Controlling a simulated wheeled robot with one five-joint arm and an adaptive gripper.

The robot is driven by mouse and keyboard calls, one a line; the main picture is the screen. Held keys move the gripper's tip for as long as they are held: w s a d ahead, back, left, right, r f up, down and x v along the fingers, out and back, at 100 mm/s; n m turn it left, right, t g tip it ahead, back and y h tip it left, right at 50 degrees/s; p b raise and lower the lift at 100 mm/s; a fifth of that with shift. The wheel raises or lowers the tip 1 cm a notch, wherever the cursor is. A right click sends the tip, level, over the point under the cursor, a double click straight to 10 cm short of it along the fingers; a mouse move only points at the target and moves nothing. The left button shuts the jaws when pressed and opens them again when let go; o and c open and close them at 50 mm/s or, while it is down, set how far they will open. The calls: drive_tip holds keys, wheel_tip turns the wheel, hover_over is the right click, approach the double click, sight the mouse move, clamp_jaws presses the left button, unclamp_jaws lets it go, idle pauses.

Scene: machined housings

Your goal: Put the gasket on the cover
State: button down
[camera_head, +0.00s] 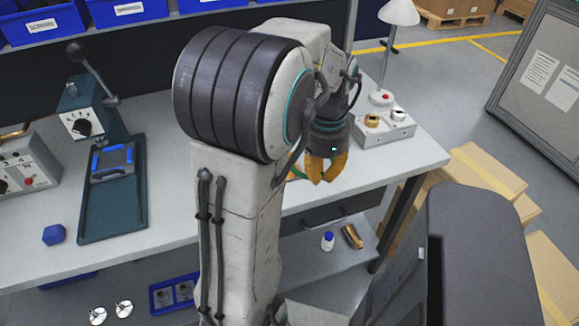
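My gripper (322,172), with orange fingers, hangs over the right part of the workbench. My arm partly hides it, and I cannot see clearly whether anything is between the fingers. On a green fixture plate (110,205) at the left lies a dark squarish part with blue edges (112,159). I cannot tell whether it is the cover, the gasket or both. My gripper is well to the right of it. No other thing can be clearly made out as the gasket or the cover.
A lever press (80,108) stands behind the fixture plate. A control box (22,168) and a blue block (53,234) are at the left. A grey box with two round fittings (385,128) and a lamp (398,14) are at the right. The bench front (160,235) is clear.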

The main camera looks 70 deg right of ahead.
drive_tip(key=shift+w+d+f, duration=0.2)
drive_tip(key=shift+w+f, duration=0.1)
drive_tip(key=shift+w, duration=0.1)
drive_tip(key=w+d+f, duration=0.2)
drive_tip(key=w, duration=0.1)
drive_tip(key=w+d+f, duration=0.2)
drive_tip(key=w, duration=0.1)
drive_tip(key=w+d+f, duration=0.2)
drive_tip(key=w, duration=0.1)
drive_tip(key=shift+d+f+p, duration=0.1)
drive_tip(key=shift+f+p, duration=0.15)
drive_tip(key=shift+p, duration=0.15)
drive_tip(key=shift+s+f, duration=0.1)
drive_tip(key=shift+f, duration=1.9)
drive_tip(key=c, duration=1.4)
unclamp_jaws()
drive_tip(key=shift+r, duration=0.15)
